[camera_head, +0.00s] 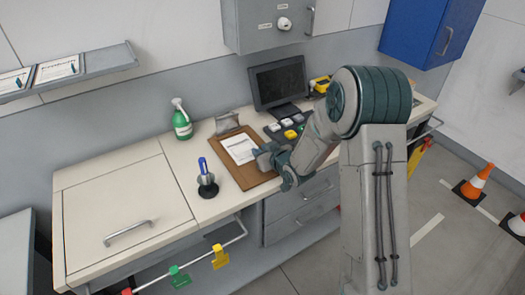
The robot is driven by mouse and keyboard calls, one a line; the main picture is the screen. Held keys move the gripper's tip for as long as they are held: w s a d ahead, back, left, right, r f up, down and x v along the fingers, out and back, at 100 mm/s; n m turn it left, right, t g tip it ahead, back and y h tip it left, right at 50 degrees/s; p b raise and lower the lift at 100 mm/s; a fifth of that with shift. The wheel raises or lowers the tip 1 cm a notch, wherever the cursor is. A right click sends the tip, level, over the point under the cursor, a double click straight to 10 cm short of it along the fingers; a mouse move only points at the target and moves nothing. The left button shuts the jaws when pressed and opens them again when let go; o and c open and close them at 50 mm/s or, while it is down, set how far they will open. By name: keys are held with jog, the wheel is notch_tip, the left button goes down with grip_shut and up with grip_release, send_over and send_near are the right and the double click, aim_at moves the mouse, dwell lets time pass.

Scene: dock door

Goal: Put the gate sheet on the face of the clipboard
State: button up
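The brown clipboard (253,179) lies flat on the counter, with a grey metal clip (227,122) at its far end. A white printed sheet (239,147) lies over the upper middle of its face, inside the board's edges. I cannot read the print, nor tell if the sheet's far edge is under the clip. My gripper (260,157) is low over the right side of the clipboard, at the sheet's right edge. The fingers are small and partly hidden by my wrist, so whether they are open, shut or touching the sheet does not show.
A shelf (95,62) at upper left holds more printed sheets (57,69). A green spray bottle (181,120) and a pen holder (207,187) stand left of the clipboard. A monitor (278,83) and coloured blocks (290,134) are behind and right. The counter's left part is clear.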

jog(key=shift+r, duration=0.15)
jog(key=shift+s+d+r, duration=0.1)
jog(key=b+v, duration=0.1)
jog(key=v, duration=1)
jog(key=shift+s+d+r+b, duration=0.1)
jog(key=shift+s+d+b, duration=0.15)
jog(key=shift+b, duration=0.15)
jog(key=shift+d+r+h, duration=0.2)
jog(key=shift+d+h, duration=0.1)
jog(key=s+d+r+m+g+h, duration=0.35)
jog(key=s+d+r+h, duration=0.3)
jog(key=s+d, duration=0.35)
jog(key=s+r+m+g, duration=0.1)
jog(key=s+g, duration=0.1)
jog(key=s, duration=0.5)
jog(key=s+d+r+m+g, duration=0.1)
jog(key=s+m+g, duration=0.1)
jog(key=s, duration=0.6)
jog(key=shift+s+d+r, duration=0.25)
jog(key=shift+r, duration=0.1)
jog(key=shift+h, duration=0.25)
